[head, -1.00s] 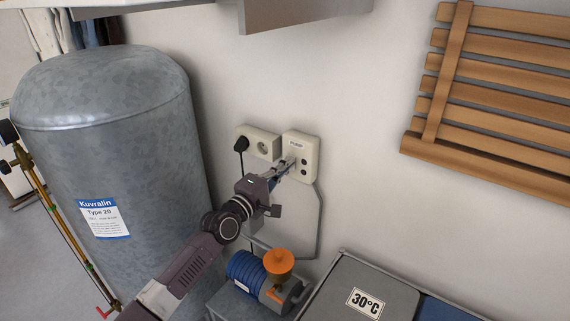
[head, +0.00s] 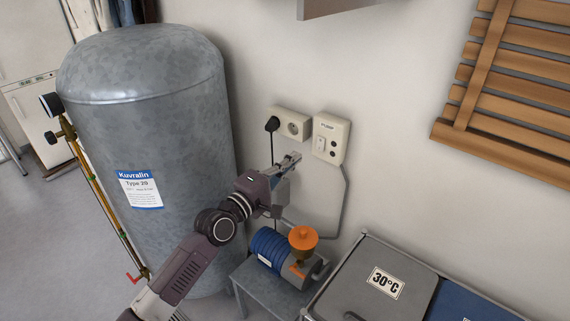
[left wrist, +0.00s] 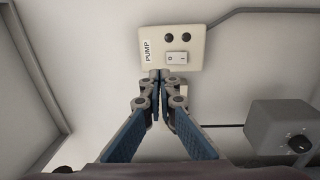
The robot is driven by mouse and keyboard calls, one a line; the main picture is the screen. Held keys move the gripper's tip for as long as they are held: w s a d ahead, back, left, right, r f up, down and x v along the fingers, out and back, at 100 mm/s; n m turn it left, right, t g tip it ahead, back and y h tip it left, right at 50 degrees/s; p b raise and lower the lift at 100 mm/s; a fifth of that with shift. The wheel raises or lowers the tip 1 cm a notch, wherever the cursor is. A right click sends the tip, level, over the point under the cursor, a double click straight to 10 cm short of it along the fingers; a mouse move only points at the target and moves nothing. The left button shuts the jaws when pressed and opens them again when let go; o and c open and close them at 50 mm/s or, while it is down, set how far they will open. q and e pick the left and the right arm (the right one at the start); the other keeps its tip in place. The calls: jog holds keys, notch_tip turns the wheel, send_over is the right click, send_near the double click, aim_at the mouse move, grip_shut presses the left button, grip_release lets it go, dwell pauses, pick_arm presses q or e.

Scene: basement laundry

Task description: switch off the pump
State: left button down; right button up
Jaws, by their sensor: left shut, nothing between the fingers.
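The white switch plate (head: 341,128), labelled PUMP, is on the wall. It carries a white rocker switch (head: 320,143) and two dark round spots. In the left wrist view the plate (left wrist: 195,20) is at the top, with the rocker (left wrist: 177,57) marked O and I. I cannot tell which side is pressed; both round spots look dark. My left gripper (head: 293,159) is shut and empty, lower left of the plate. In the left wrist view its tips (left wrist: 164,76) are just below the rocker, seemingly apart from it. The pump (head: 268,248) has a blue body and orange cap.
A socket (head: 292,124) with a black plug sits left of the switch plate. A tall grey tank (head: 150,110) stands at the left. Laundry bins (head: 372,265) stand lower right, and a wooden slatted rack (head: 520,90) hangs upper right. A grey box (left wrist: 285,128) with a dark knob shows in the left wrist view.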

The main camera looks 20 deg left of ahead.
pick_arm(q)
jog(key=v, duration=0.2)
jog(key=shift+s+a+r, duration=0.2)
jog(key=shift+s, duration=0.15)
pick_arm(e)
jog(key=shift+s+f, duration=0.1)
jog(key=shift+s, duration=0.7)
